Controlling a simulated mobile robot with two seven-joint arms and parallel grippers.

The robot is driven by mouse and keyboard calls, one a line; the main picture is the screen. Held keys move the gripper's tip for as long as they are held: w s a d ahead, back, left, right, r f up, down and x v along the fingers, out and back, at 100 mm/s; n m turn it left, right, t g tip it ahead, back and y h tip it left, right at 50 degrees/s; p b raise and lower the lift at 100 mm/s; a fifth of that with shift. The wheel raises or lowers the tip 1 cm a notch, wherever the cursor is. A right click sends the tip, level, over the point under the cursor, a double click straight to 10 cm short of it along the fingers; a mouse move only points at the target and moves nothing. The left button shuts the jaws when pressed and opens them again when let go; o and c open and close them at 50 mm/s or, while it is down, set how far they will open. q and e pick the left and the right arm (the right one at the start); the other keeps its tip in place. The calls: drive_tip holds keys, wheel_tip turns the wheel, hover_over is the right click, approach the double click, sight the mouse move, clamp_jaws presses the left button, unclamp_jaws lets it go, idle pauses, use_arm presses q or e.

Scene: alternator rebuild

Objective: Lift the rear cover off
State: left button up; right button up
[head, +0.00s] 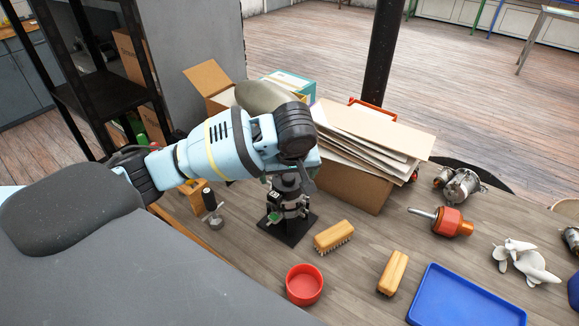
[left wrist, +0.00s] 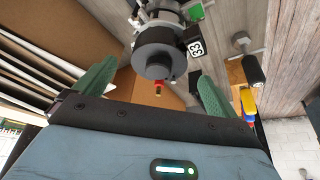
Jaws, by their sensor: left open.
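The alternator (head: 290,205) stands upright in a fixture on a black base plate (head: 288,232) on the bench. In the left wrist view its dark grey round end (left wrist: 157,58) faces my camera; I cannot tell for certain whether this is the rear cover. My left gripper (head: 292,178) is over the top of the alternator and hides most of it in the head view. In the left wrist view its two green fingers (left wrist: 155,72) are spread apart on either side of the round end, with gaps, and hold nothing. My right gripper is not in view.
A cardboard box with stacked sheets (head: 352,185) stands close behind the fixture. Wooden brushes (head: 334,237), a red bowl (head: 304,284), a blue tray (head: 465,300) and a red-orange tool (head: 453,222) lie to the front and right. A black-handled tool (head: 211,205) stands left.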

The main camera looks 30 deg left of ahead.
sight(288, 177)
use_arm(q)
drive_tip(key=shift+x, duration=2.1)
drive_tip(key=c, duration=1.1)
drive_tip(key=shift+o, duration=0.2)
drive_tip(key=shift+r, duration=0.4)
drive_tip(key=shift+r, duration=0.45)
drive_tip(key=shift+r, duration=0.25)
drive_tip(key=shift+r, duration=1)
drive_tip(key=shift+r, duration=0.1)
